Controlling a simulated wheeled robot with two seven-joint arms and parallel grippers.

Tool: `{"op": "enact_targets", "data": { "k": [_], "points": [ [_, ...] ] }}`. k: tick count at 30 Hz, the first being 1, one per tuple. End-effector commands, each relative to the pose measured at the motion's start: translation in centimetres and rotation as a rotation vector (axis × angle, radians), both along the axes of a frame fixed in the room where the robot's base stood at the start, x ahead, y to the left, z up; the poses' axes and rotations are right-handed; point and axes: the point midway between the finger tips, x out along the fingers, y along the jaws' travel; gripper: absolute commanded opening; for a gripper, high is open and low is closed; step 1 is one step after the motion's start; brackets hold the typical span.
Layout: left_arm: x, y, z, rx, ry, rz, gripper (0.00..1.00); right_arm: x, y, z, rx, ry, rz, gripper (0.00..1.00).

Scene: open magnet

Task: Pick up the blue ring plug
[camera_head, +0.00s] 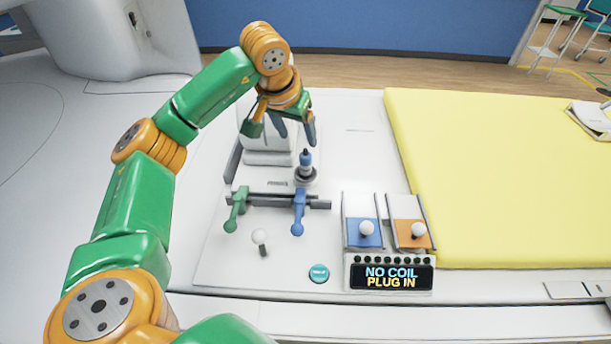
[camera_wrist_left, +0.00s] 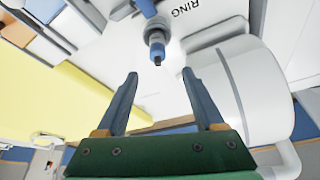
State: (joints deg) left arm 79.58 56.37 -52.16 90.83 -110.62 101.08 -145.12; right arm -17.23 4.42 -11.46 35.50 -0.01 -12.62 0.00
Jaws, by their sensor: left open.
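The blue ring plug (camera_head: 306,159) stands upright in a grey round base on the white panel, behind the levers. In the left wrist view the blue plug (camera_wrist_left: 156,40), with a dark tip, lies just beyond the fingertips, roughly centred between them, near the word "RING". My left gripper (camera_head: 297,138) is above and behind the plug in the head view. Its two fingers, also in the left wrist view (camera_wrist_left: 160,73), are spread and empty, and the plug is not between them. My right gripper is out of view.
A green lever (camera_head: 236,209) and a blue lever (camera_head: 299,211) stand in front of the plug. Blue (camera_head: 362,240) and orange (camera_head: 409,238) slots with white knobs are to the right. The display (camera_head: 391,276) reads "NO COIL PLUG IN". A yellow mat (camera_head: 490,180) lies at right.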

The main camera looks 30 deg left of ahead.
Motion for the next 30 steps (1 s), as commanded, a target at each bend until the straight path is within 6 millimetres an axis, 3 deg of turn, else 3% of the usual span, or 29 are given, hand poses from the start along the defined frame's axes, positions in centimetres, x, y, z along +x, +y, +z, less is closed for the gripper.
{"op": "enact_targets", "data": {
  "k": [1, 6, 11, 16, 20, 27, 30],
  "points": [
    [0.0, 0.0, -2.1, 0.0, 0.0, 0.0, 0.7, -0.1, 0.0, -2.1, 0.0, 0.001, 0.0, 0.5],
    [0.0, 0.0, -4.4, 0.0, 0.0, 0.0, 0.7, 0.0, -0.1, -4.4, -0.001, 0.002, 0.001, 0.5],
    [0.6, 0.1, -5.5, 0.0, 0.004, 0.001, 0.7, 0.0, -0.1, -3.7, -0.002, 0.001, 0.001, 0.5],
    [2.0, -0.3, -8.0, -0.001, 0.007, -0.001, 0.7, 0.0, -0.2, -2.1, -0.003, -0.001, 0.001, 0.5],
    [2.8, -0.2, -10.1, -0.001, 0.004, 0.001, 0.7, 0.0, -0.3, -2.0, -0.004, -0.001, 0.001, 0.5],
    [3.0, -0.1, -10.5, 0.001, 0.0, 0.0, 0.7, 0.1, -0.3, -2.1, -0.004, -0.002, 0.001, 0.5],
    [3.0, -0.1, -10.5, 0.0, 0.0, 0.0, 0.43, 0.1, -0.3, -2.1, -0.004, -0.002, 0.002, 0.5]
  ]
}}
